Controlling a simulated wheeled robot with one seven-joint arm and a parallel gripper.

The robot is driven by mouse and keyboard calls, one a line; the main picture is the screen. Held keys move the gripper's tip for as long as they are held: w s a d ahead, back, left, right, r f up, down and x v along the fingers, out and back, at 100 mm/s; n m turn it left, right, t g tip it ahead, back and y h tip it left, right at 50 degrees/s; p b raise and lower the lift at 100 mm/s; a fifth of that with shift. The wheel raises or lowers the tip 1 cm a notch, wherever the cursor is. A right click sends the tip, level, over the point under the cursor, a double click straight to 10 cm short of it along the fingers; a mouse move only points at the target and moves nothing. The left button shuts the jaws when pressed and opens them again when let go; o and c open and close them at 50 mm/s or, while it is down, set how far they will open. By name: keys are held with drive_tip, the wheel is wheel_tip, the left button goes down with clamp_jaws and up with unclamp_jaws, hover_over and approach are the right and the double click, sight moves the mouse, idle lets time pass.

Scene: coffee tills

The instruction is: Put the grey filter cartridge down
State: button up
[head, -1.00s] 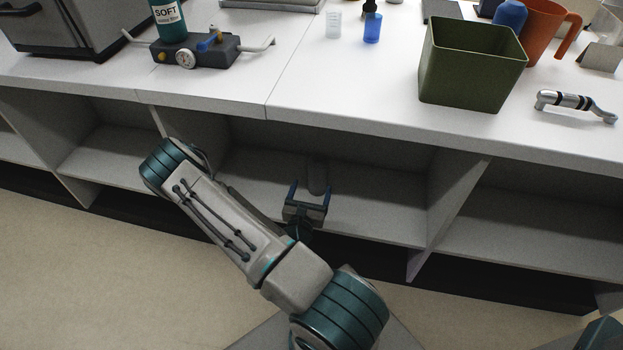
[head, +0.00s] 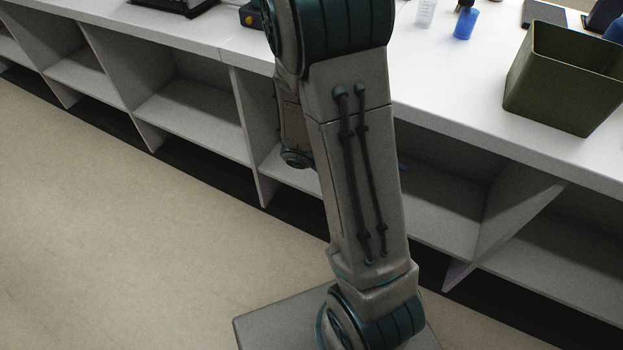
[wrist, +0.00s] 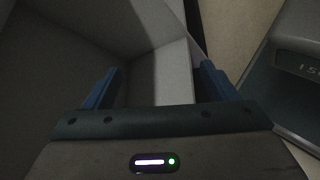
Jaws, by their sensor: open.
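My gripper (wrist: 161,68) shows in the wrist view with its two blue fingers spread wide and nothing between them. In the head view my upright arm covers most of the gripper; only a small bit of blue shows at the arm's right edge, inside a shelf bay. I cannot see the grey filter cartridge in either current view; the part of the shelf (head: 440,222) behind my arm is hidden.
The white counter (head: 450,85) runs above open shelf bays split by upright dividers (head: 515,215). A green bin (head: 560,85) and a blue bottle (head: 465,23) stand on the counter. The floor (head: 120,230) at left is clear.

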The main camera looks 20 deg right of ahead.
drive_tip(key=a+r+m+t+y, duration=0.2)
drive_tip(key=a+r+t+y, duration=0.1)
drive_tip(key=a, duration=0.5)
drive_tip(key=a+r+m+t+y, duration=0.2)
drive_tip(key=a+r+t+y, duration=0.2)
drive_tip(key=a+y, duration=0.3)
drive_tip(key=shift+w+a+r+m+y, duration=0.45)
drive_tip(key=shift+a+r, duration=0.35)
drive_tip(key=shift+a, duration=0.25)
wheel_tip(320, 180, up, 30)
drive_tip(key=t+p, duration=0.1)
drive_tip(key=p, duration=2.6)
drive_tip(key=shift+d+r+t, duration=0.2)
drive_tip(key=shift+t, duration=0.2)
